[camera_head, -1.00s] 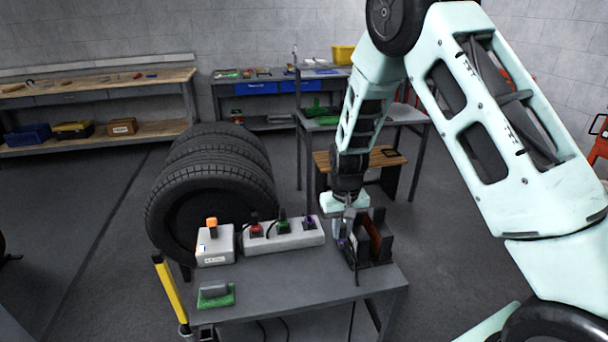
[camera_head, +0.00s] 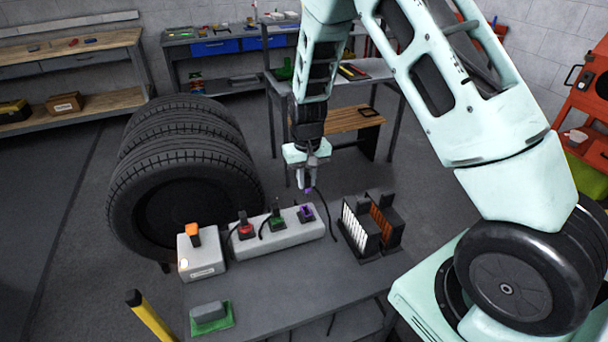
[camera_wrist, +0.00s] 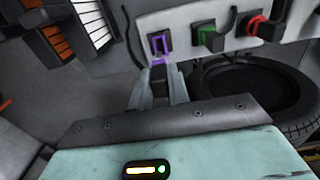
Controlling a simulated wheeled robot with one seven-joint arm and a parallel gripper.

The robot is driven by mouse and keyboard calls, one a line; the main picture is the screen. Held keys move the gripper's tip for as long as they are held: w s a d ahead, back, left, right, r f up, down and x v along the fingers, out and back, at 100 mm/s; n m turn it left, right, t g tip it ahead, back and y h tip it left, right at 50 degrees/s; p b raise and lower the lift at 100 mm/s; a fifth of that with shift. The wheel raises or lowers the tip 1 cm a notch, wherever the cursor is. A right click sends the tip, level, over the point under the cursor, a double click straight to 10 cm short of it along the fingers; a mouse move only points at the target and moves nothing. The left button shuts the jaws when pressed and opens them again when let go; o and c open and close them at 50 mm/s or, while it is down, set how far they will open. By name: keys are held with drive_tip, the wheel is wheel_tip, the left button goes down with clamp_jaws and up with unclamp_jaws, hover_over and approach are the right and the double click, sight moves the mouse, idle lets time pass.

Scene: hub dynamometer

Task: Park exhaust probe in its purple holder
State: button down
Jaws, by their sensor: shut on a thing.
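My gripper (camera_head: 307,183) is shut on the exhaust probe (camera_head: 308,190), a small dark piece with a purple band. A dark cable hangs from it to the right. In the wrist view the dark probe body (camera_wrist: 158,75) sits between the two fingers of my gripper (camera_wrist: 159,88), its purple band towards the holder. The purple holder (camera_head: 306,214) is a purple-framed dark socket at the right end of the pale grey block. It also shows in the wrist view (camera_wrist: 160,43), just beyond the probe. The probe appears apart from it, above and slightly behind.
The pale block (camera_head: 258,242) also carries a green-marked plug (camera_head: 277,221) and a red-ringed plug (camera_head: 245,228). A grey box with an orange top (camera_head: 201,256) stands left. Dark slotted racks (camera_head: 361,231) stand right. Tyres (camera_head: 180,170) are behind.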

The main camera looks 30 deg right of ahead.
sight(307, 190)
drive_tip(key=shift+f+b, duration=1.7)
drive_tip(key=shift+f, duration=0.8)
drive_tip(key=shift+f, duration=0.25)
drive_tip(key=shift+f+b, duration=0.35)
drive_tip(key=shift+b, duration=0.05)
drive_tip(key=shift+f, duration=0.25)
drive_tip(key=shift+f+b, duration=0.5)
drive_tip(key=shift+b, duration=0.05)
drive_tip(key=c, duration=1.3)
unclamp_jaws()
drive_tip(key=shift+o, duration=0.2)
wheel_tip(307, 190, up, 17)
drive_tip(key=b, duration=0.2)
drive_tip(key=shift+r+b, duration=0.2)
drive_tip(key=shift+b, duration=0.15)
